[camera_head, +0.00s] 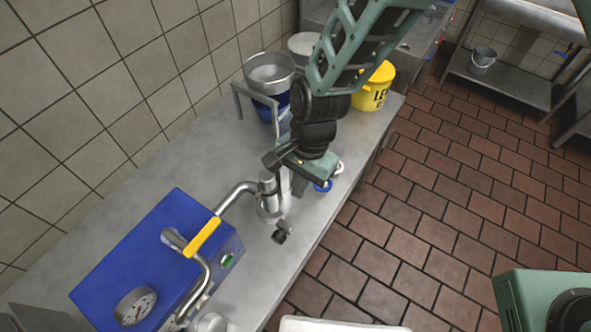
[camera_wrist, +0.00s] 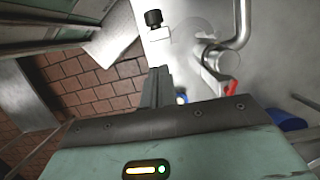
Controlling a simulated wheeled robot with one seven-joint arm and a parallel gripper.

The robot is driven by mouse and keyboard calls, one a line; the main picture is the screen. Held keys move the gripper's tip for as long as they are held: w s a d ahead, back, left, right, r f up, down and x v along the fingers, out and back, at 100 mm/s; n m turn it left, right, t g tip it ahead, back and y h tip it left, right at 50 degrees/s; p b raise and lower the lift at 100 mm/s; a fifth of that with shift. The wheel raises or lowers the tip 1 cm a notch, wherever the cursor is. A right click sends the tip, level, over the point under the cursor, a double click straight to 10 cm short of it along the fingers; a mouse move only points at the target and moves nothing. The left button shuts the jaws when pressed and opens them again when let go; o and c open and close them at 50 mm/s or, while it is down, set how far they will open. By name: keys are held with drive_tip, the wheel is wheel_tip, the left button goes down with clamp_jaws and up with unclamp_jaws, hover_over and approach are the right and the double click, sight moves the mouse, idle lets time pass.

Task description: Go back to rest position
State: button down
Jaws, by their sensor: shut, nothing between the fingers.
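My gripper (camera_head: 299,188) hangs from my green arm over the steel counter (camera_head: 225,108), beside the outlet end of a steel pipe (camera_head: 238,192). In the wrist view its two dark fingers (camera_wrist: 159,72) lie together with nothing between them. The bent pipe (camera_wrist: 238,32) runs right of my fingers in the wrist view. The gap between fingers and pipe is hard to judge.
A black knob (camera_head: 279,237) sits below the pipe outlet. Behind my arm are a steel pot (camera_head: 268,70) in a stand and a yellow bucket (camera_head: 376,87). A tiled wall (camera_head: 100,80) bounds the left. Brick-red floor (camera_head: 430,200) lies open on the right.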

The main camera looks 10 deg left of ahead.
drive_tip(key=shift+r, duration=0.1)
drive_tip(key=s+d+r+n+b, duration=0.3)
drive_tip(key=d+r+n, duration=0.3)
drive_tip(key=r, duration=0.4)
drive_tip(key=s+d+r+n+t+b, duration=0.1)
drive_tip(key=s+d+r+n, duration=0.1)
drive_tip(key=d, duration=0.3)
drive_tip(key=s+d+r+n+t+b, duration=0.1)
drive_tip(key=s+d+r+n+b, duration=0.1)
drive_tip(key=s+d+n, duration=0.3)
drive_tip(key=shift+d+r+n+h, duration=0.35)
drive_tip(key=shift+d+r, duration=0.25)
drive_tip(key=shift+d, duration=0.2)
